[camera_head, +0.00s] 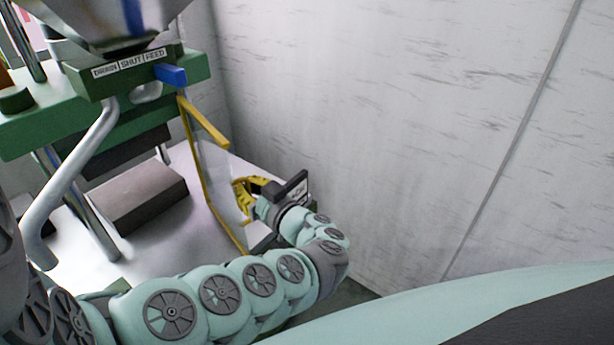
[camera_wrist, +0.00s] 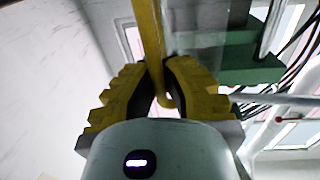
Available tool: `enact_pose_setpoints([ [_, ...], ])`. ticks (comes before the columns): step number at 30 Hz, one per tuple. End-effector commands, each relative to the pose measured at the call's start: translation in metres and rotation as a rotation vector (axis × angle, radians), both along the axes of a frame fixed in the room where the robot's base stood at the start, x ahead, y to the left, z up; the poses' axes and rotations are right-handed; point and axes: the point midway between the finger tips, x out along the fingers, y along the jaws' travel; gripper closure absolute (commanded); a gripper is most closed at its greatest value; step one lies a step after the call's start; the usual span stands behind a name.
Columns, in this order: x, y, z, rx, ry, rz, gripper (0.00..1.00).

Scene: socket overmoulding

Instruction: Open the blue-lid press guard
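The press guard is a clear pane with a yellow frame (camera_head: 204,122) on the right side of the green press; it stands at an angle to the press front. My gripper (camera_head: 240,189) is at the pane's right side in the head view, with its yellow fingers by the guard. In the wrist view, a yellow bar of the guard (camera_wrist: 152,32) runs down between the fingertips of my gripper (camera_wrist: 158,68). Both fingers appear to press on the bar. Its lower end shows between them. No blue lid shows; the hopper's top is cut off.
The green press (camera_head: 40,115) carries a hopper (camera_head: 105,20) and a blue lever (camera_head: 171,75) by a DRAIN, SHUT, FEED label. A dark block (camera_head: 138,198) sits on the pale press bed (camera_head: 165,235). A grey wall (camera_head: 400,120) stands close on the right.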

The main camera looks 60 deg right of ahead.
Motion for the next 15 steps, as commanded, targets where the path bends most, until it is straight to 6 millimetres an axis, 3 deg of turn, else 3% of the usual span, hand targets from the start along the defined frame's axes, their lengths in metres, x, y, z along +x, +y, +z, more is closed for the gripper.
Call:
enact_pose_setpoints([
  [15,-0.0029,-0.0018,-0.0046,0.005,0.012,0.024,1.00],
])
